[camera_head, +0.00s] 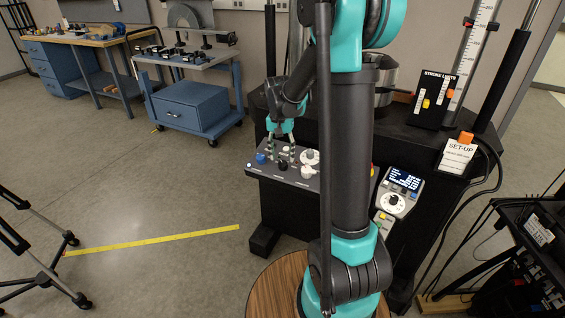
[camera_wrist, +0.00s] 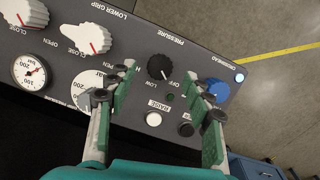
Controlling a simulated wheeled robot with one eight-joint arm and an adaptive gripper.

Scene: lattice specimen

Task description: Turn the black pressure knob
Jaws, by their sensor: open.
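The black pressure knob (camera_wrist: 160,67) sits on the dark control panel in the wrist view, under the word PRESSURE, with OFF and LOW marked beside it. It also shows as a small black knob (camera_head: 283,165) in the head view. My gripper (camera_wrist: 163,82) is open, with one green-padded finger to the left of the knob and one to the right. The knob shows in the gap between the fingertips. I cannot tell how far the fingertips are above the panel. In the head view my gripper (camera_head: 285,146) is above the panel, partly blurred by its small size.
The panel (camera_head: 310,180) also carries a blue knob (camera_wrist: 216,92), white lower-grip knobs (camera_wrist: 90,39), a gauge (camera_wrist: 30,72), a white button (camera_wrist: 153,119) and a black button (camera_wrist: 185,130). A handset with a screen (camera_head: 398,190) is to the right. Open floor lies left.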

